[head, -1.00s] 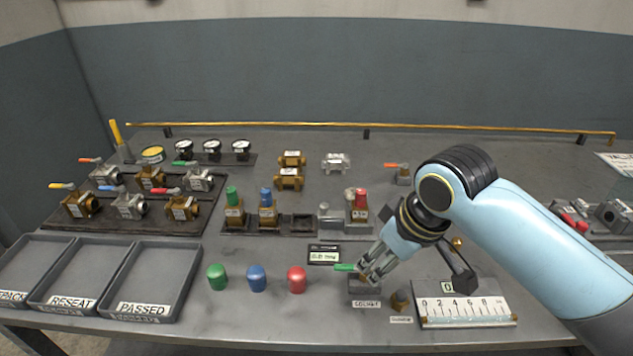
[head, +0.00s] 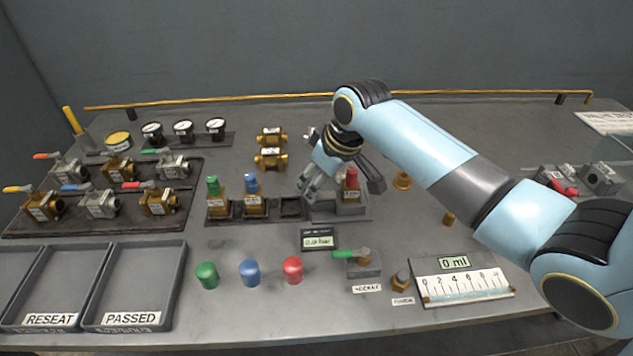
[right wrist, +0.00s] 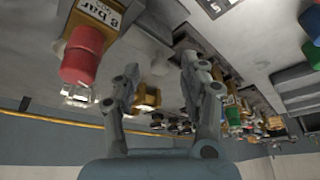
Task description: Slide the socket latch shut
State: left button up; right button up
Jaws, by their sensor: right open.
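The socket (head: 362,265) is a grey block near the front of the bench, with a label in front of it. A green lever (head: 345,254) sticks out to the left from its top. I cannot make out a separate latch. My right gripper (head: 305,190) is well behind the socket, over the rack beside the red-capped valve (head: 351,190), and hides that part of the rack. In the right wrist view its two fingers (right wrist: 160,68) are spread, with nothing seen held. The red cap (right wrist: 82,55) shows left of them. My left gripper is not in view.
The rack (head: 228,218) also holds green- and blue-capped valves. A small pressure display (head: 318,241) lies between rack and socket. Green (head: 207,275), blue (head: 250,273) and red (head: 293,270) caps stand left of the socket. A measuring scale (head: 465,284) lies to its right.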

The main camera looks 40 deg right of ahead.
jog(key=shift+w+f, duration=0.15)
jog(key=shift+f, duration=0.2)
jog(key=c, duration=0.8)
grip_shut()
